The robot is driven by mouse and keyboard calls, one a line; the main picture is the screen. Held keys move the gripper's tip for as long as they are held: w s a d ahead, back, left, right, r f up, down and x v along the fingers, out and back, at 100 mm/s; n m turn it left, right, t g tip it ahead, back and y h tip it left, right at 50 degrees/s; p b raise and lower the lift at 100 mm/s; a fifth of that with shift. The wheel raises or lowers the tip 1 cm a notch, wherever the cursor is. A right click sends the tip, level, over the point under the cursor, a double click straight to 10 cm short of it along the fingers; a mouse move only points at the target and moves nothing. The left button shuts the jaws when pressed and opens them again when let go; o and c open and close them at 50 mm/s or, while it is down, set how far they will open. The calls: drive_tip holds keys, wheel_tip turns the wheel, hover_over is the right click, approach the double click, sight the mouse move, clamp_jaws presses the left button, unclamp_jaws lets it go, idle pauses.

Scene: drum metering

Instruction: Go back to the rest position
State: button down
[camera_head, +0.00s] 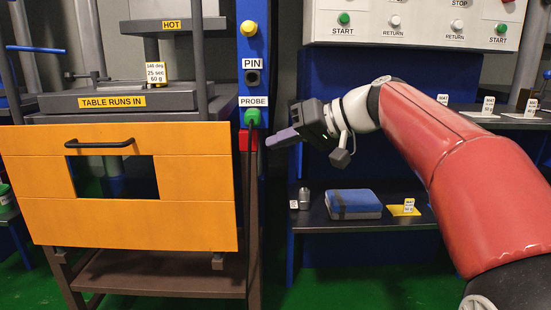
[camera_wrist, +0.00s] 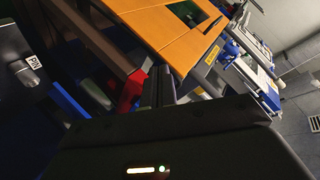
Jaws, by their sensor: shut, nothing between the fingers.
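My gripper (camera_head: 284,137) is shut and empty at the end of my red arm. In the head view it points left, in front of the blue post that carries the PIN and PROBE labels. The green probe button (camera_head: 252,117) and a red block (camera_head: 248,141) on that post are just left of the fingertips. I cannot tell how far apart they are in depth. In the wrist view the fingers (camera_wrist: 159,86) show dark at the middle, beside the red block (camera_wrist: 131,90).
An orange guard (camera_head: 130,218) with a black handle stands at the left, in front of the press table (camera_head: 130,97). A low shelf (camera_head: 330,221) holds a blue case (camera_head: 355,204) and a small weight (camera_head: 304,198). A white button panel (camera_head: 420,22) is above. Green floor is open below.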

drive_tip(key=s+d+f+m+h, duration=0.2)
drive_tip(key=s+d+f+h, duration=0.25)
drive_tip(key=s+f, duration=0.45)
drive_tip(key=s+d+f+m+h, duration=0.2)
drive_tip(key=s+d+f+h, duration=0.25)
drive_tip(key=s+f, duration=0.4)
drive_tip(key=s+d+f+m+h, duration=0.25)
drive_tip(key=s+d+f, duration=0.35)
drive_tip(key=s+f, duration=0.35)
wheel_tip(320, 180, up, 14)
drive_tip(key=w+p, duration=0.1)
drive_tip(key=p, duration=1.2)
drive_tip(key=shift+a+n+t+p, duration=0.3)
drive_tip(key=shift+n+t, duration=0.1)
drive_tip(key=shift+n, duration=0.05)
